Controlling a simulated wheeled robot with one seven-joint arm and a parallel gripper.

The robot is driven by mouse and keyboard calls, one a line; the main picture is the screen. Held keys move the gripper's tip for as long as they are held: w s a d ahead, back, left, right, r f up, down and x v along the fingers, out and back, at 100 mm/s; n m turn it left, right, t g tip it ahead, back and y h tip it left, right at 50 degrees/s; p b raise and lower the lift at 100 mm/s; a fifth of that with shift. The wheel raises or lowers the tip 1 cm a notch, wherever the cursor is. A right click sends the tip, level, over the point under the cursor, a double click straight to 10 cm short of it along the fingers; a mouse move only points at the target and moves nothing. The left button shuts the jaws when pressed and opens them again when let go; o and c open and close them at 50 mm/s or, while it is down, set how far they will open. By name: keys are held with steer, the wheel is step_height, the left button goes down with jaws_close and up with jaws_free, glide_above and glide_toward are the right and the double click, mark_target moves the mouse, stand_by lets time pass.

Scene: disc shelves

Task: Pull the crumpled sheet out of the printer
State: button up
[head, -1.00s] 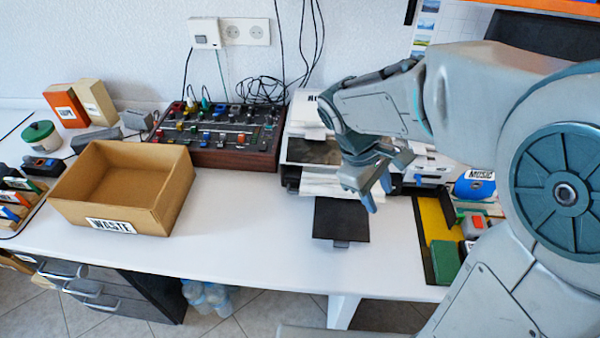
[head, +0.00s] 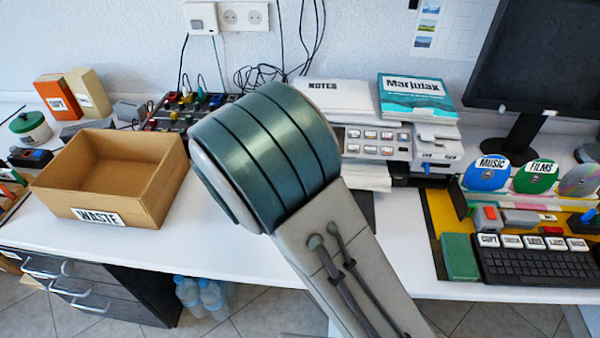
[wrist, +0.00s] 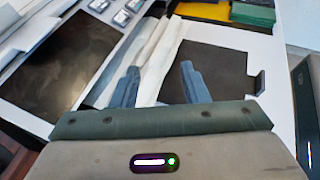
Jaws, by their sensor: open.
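The printer (head: 375,143) stands against the wall, with notes and a book on top. The crumpled white sheet (head: 368,178) sticks out of its front, partly hidden by my arm in the head view. In the wrist view the creased sheet (wrist: 168,45) runs along the printer's slot, beside the black output tray (wrist: 215,68). My gripper (wrist: 160,68) is open, with one finger on each side of the sheet's near part in the picture. I cannot tell whether the fingers touch it. My arm hides the gripper in the head view.
An open cardboard box marked WASTE (head: 150,200) stands on the left of the white desk. A mixer-like panel (head: 170,112) is behind it. A keyboard (head: 535,262), green block (head: 460,257) and labelled discs (head: 486,174) are right. The desk front between is clear.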

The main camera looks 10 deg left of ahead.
mark_target(354, 177)
steer(key=b+x, duration=0.1)
steer(key=x, duration=0.9)
steer(key=shift+d+f, duration=0.1)
jaws_close()
steer(key=shift+s, duration=0.15)
steer(key=shift+s+p, duration=1.2)
steer(key=shift+s, duration=2.7)
steer(key=shift+r, duration=0.3)
step_height(354, 177, up, 7)
steer(key=s+p, duration=0.2)
steer(key=p, duration=0.5)
steer(key=shift+f, duration=0.1)
